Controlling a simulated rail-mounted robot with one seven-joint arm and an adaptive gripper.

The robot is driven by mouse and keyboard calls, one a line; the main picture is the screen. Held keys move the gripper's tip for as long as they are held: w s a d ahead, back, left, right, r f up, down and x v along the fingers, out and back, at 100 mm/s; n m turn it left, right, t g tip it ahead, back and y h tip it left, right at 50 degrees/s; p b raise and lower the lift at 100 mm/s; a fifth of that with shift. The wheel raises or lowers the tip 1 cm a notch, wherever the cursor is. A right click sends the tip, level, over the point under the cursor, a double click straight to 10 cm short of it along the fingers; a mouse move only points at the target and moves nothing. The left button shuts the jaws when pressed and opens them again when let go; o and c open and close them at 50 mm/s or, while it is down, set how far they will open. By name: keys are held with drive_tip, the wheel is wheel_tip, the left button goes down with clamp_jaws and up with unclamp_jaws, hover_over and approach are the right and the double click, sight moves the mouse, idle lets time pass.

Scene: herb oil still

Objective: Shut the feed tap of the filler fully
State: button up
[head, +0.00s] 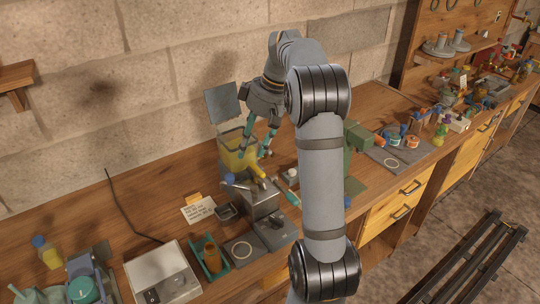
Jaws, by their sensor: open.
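The filler stands on the bench left of my arm. It has a yellow hopper (237,156) with a grey lid (222,102) standing open, above a grey body (262,203). A handle with a blue end (230,178) juts out to the left below the hopper; it may be the feed tap, but its setting is too small to tell. My gripper (257,144) is open and points down at the hopper's right upper side. Its fingers overlap the hopper in the picture. I cannot tell whether they touch it.
A white note (198,209) lies left of the filler. A teal tray (211,257) with an orange-brown jar stands in front left, near a grey box-like scale (162,276). A green block (357,137) and a grey mat with small parts are to the right. The stone wall is close behind.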

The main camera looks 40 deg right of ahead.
sight(257, 169)
drive_tip(key=d+r+m+g+p, duration=0.15)
drive_tip(key=d+m+p, duration=0.3)
drive_tip(key=p, duration=0.45)
drive_tip(key=shift+g, duration=0.35)
drive_tip(key=x, duration=0.3)
drive_tip(key=p+x, duration=0.1)
drive_tip(key=x, duration=0.6)
drive_tip(key=shift+s+d+f, duration=0.1)
drive_tip(key=shift+s+d, duration=0.15)
drive_tip(key=shift+d, duration=0.15)
clamp_jaws()
